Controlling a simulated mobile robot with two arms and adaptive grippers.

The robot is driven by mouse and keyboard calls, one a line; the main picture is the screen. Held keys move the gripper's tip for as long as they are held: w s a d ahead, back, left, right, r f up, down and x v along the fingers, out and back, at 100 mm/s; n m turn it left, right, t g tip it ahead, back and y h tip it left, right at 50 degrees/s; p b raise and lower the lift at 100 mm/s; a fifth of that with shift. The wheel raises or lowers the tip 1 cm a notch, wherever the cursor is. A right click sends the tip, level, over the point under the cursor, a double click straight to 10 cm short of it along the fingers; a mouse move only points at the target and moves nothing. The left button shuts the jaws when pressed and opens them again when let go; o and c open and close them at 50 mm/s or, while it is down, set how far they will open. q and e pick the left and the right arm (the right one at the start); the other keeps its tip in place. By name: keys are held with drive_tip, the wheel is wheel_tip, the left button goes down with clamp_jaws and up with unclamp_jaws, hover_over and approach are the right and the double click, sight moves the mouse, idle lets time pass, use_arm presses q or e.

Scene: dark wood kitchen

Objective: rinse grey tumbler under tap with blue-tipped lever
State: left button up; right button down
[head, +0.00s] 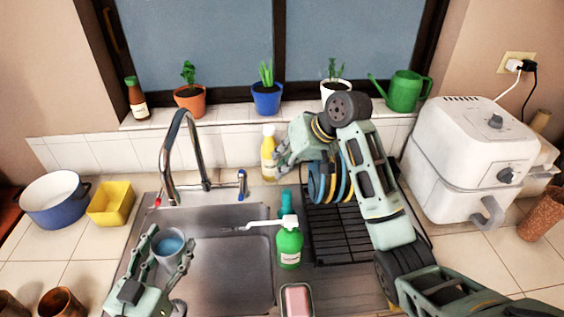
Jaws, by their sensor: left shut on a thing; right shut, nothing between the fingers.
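The grey tumbler (162,258) is in my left gripper (172,252), over the left part of the sink basin. Its inside looks blue; I cannot tell whether that is water. The chrome tap (178,140) arches over the back of the sink, its spout behind the tumbler in the picture. The blue-tipped lever (242,184) stands upright right of the tap base, and a red-tipped lever (158,200) is on the left. No stream is clearly visible. My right gripper (282,160) is shut and empty, right of the blue-tipped lever, near the yellow bottle.
A green soap bottle (289,243) and pink sponge (297,300) are right of the basin (232,262). A dish rack (345,240) with plates (325,182) lies under my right arm. A yellow bottle (268,155) stands behind. A yellow tub (110,205) is left.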

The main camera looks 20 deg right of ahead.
sight(164, 260)
use_arm(q)
drive_tip(key=shift+d+p+v, duration=0.1)
drive_tip(key=shift+p+v, duration=0.15)
drive_tip(key=shift+v, duration=1)
drive_tip(key=shift+d+p+v, duration=0.15)
drive_tip(key=shift+p+v, duration=0.1)
drive_tip(key=shift+v, duration=1)
drive_tip(key=shift+s+r, duration=0.1)
drive_tip(key=shift+s+a+r+p, duration=0.2)
drive_tip(key=shift+s+r+p, duration=0.3)
drive_tip(key=shift+p, duration=0.25)
drive_tip(key=s+r+p, duration=0.1)
drive_tip(key=s+a+r+p, duration=0.1)
drive_tip(key=s+r+p, duration=0.1)
drive_tip(key=shift+s+a+p, duration=0.2)
drive_tip(key=shift+s+p, duration=0.1)
drive_tip(key=shift+s, duration=0.05)
drive_tip(key=shift+f, duration=0.1)
